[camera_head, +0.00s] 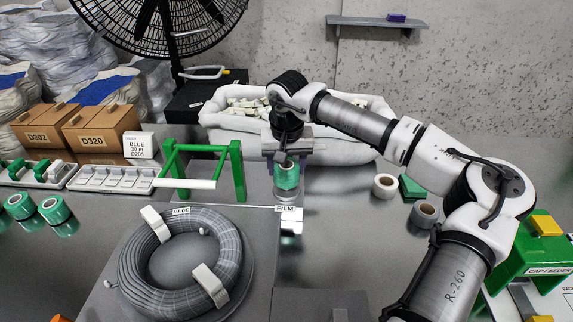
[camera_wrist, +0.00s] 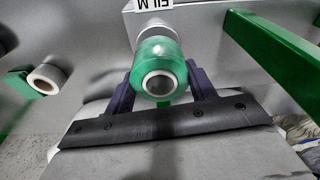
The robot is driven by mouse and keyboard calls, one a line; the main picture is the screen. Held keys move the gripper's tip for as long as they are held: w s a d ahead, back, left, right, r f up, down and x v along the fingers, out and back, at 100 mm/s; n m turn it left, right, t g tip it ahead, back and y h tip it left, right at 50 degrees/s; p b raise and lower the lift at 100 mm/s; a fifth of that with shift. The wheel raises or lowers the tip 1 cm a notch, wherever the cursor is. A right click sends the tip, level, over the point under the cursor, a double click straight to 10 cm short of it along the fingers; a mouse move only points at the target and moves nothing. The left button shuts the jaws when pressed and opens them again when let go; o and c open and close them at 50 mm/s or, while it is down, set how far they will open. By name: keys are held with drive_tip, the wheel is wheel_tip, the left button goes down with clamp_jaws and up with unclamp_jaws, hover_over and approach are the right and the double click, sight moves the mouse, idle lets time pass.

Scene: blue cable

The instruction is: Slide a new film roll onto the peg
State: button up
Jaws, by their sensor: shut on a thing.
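A green film roll (camera_head: 287,176) with a pale core is between the jaws of my gripper (camera_head: 287,158), above the FILM label (camera_head: 287,213). In the wrist view my gripper (camera_wrist: 160,88) has one dark finger on each side of the green roll (camera_wrist: 160,52), and its core opening faces the camera. A pale, translucent cylinder (camera_head: 287,197) shows directly below the roll, by the label. The peg itself cannot be made out clearly, so I cannot tell whether the roll is around it.
A grey cable coil (camera_head: 133,276) lies front left, with a green stand (camera_head: 238,170) behind it. More green rolls (camera_head: 54,210) lie at far left. A white padded bin (camera_head: 340,150) stands behind.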

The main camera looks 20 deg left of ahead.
drive_tip(key=shift+f+b, duration=0.65)
drive_tip(key=shift+f, duration=0.25)
drive_tip(key=o, duration=0.7)
drive_tip(key=shift+o, duration=0.6)
drive_tip(key=o, duration=0.5)
drive_tip(key=shift+r+p, duration=2.35)
drive_tip(key=shift+r, duration=1.15)
